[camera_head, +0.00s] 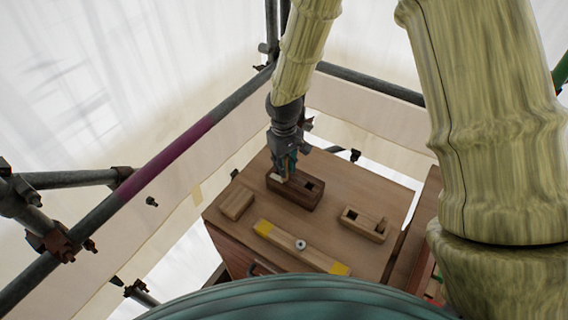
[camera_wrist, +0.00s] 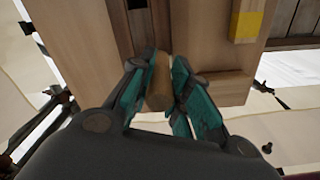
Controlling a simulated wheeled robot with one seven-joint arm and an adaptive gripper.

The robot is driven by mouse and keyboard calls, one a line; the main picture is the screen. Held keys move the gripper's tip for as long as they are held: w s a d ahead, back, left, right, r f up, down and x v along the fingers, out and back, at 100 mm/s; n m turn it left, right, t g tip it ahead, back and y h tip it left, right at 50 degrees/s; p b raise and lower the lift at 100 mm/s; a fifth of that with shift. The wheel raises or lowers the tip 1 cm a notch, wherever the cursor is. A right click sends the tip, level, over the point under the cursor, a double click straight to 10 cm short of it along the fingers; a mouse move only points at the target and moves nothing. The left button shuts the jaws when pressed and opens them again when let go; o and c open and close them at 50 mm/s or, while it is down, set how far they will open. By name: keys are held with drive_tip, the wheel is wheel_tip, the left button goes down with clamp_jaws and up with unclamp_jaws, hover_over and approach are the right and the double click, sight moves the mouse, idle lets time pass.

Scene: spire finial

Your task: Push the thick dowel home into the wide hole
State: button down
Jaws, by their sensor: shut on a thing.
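My gripper (camera_head: 287,168) is shut on the thick dowel, a pale wooden peg. The dowel shows between the teal fingers in the wrist view (camera_wrist: 160,84). In the head view the gripper stands over the left part of a dark brown wooden block (camera_head: 292,196). The block's dark strip also shows in the wrist view (camera_wrist: 141,22). A dark opening (camera_head: 311,187) shows in the right part of the block's top. The fingers cover the block's left part, so I cannot tell whether the dowel's lower end is in a hole.
The block stands on a wooden table top (camera_head: 225,222). A small plain block (camera_head: 237,203) lies left of it, a pale block with an opening (camera_head: 363,226) lies right, and a bar with yellow ends (camera_head: 283,240) lies in front. Scaffold tubes (camera_head: 169,157) run along the left.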

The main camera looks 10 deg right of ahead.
drive_tip(key=shift+g, duration=0.3)
drive_tip(key=w+f, duration=0.4)
drive_tip(key=shift+w+f, duration=0.15)
drive_tip(key=shift+f, duration=0.1)
drive_tip(key=shift+w+r, duration=0.1)
drive_tip(key=shift+r, duration=0.05)
drive_tip(key=c, duration=1.7)
unclamp_jaws()
drive_tip(key=shift+s+r, duration=0.15)
drive_tip(key=shift+s, duration=0.1)
drive_tip(key=o, duration=0.3)
drive_tip(key=shift+s+r, duration=0.55)
drive_tip(key=shift+s, duration=0.2)
drive_tip(key=shift+o, duration=0.2)
drive_tip(key=shift+w+f, duration=0.5)
drive_tip(key=shift+w, duration=0.1)
wheel_tip(320, 180, up, 12)
drive_tip(key=b, duration=0.3)
drive_tip(key=shift+s+r+b, duration=0.15)
drive_tip(key=shift+r+b, duration=0.05)
drive_tip(key=shift+b, duration=0.15)
drive_tip(key=shift+a, duration=0.1)
